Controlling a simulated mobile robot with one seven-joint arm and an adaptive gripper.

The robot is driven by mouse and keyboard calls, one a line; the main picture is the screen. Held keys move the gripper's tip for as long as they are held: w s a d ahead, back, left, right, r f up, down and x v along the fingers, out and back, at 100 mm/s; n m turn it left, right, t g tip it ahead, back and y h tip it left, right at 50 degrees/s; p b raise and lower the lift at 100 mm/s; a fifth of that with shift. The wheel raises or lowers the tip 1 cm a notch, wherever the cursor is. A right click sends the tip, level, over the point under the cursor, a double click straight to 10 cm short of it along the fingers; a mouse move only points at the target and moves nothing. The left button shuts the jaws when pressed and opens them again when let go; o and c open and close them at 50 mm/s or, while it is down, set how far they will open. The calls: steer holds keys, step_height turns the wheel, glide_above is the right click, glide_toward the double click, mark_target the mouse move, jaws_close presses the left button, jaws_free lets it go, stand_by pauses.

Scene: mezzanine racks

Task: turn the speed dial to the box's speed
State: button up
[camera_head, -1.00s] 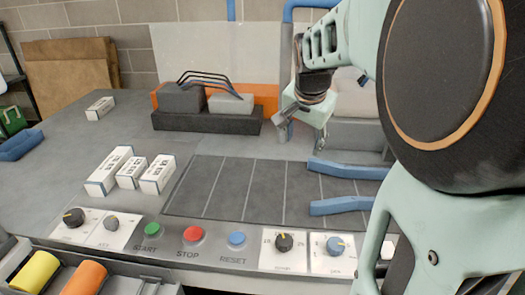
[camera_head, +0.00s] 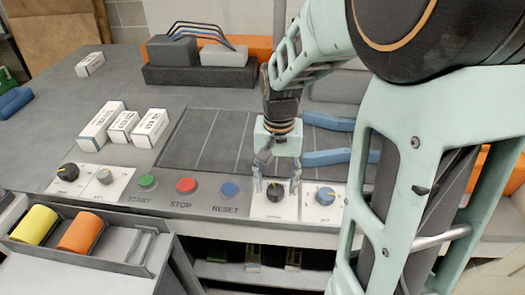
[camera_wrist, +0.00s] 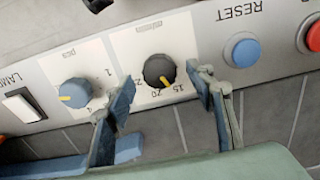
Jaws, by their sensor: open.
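The black speed dial (camera_wrist: 159,71) with a yellow pointer sits on a white plate; numbers including 15 and 20 show beside it. Its pointer faces the 15-20 side; the exact mark is hard to tell. In the head view the dial (camera_head: 275,189) lies between my fingers. My gripper (camera_head: 276,186) points down over it, open. In the wrist view my gripper (camera_wrist: 160,77) has one finger on each side of the dial, with a gap to it. White boxes with dark print (camera_head: 101,125), (camera_head: 122,128), (camera_head: 150,127) stand on the table; their print is too small to read.
A blue dial (camera_head: 325,196) is close to the right of the speed dial. The blue RESET button (camera_head: 230,189), red STOP button (camera_head: 186,185) and green START button (camera_head: 147,181) are to its left. Another black dial (camera_head: 68,172) is at the far left. Blue rails (camera_head: 326,158) lie behind.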

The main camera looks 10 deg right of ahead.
steer(key=shift+f, duration=0.95)
steer(key=shift+c, duration=0.3)
steer(key=c, duration=1.1)
steer(key=n+p, duration=0.1)
steer(key=n, duration=0.3)
steer(key=shift+r+n, duration=0.1)
steer(key=shift+n, duration=0.2)
steer(key=shift+n+p, duration=0.4)
steer(key=shift+n, duration=1.8)
